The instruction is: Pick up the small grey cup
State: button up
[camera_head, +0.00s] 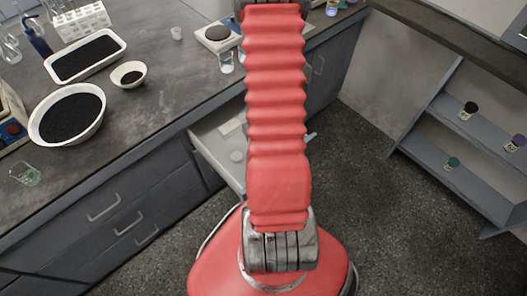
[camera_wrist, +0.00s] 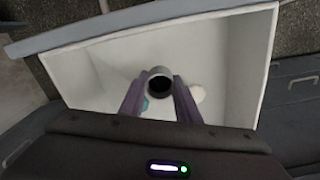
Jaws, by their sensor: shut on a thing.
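The small grey cup (camera_wrist: 160,80) shows in the wrist view with a pale rim and a dark inside. It stands out between the two purple fingers of my gripper (camera_wrist: 160,92), which is shut on it. The cup and gripper are over an open white drawer (camera_wrist: 95,75). Whether the cup touches the drawer floor I cannot tell. In the head view the open drawer (camera_head: 212,138) shows left of my red arm, which hides the gripper and cup.
A white rounded thing (camera_wrist: 198,93) lies in the drawer beside the right finger, and a teal bit (camera_wrist: 146,104) shows between the fingers. The bench (camera_head: 150,105) holds a tray (camera_head: 119,45) and bowls of black grains. A shelf (camera_head: 430,150) stands right. Floor between is clear.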

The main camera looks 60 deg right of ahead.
jog(key=shift+r, duration=0.9)
jog(key=shift+r, duration=0.6)
notch_tip(320, 180, up, 6)
jog(key=w, duration=0.1)
jog(key=w+a+n, duration=0.1)
jog(key=w+a, duration=0.3)
jog(key=w, duration=0.3)
jog(key=w+a, duration=0.3)
jog(key=w, duration=0.5)
jog(key=w+a+f+n, duration=0.1)
jog(key=w+a, duration=0.4)
jog(key=a, duration=0.7)
jog(key=w+a+f+n, duration=0.1)
jog(key=w+a+n, duration=0.3)
jog(key=a, duration=0.7)
jog(key=shift+w+a, duration=0.4)
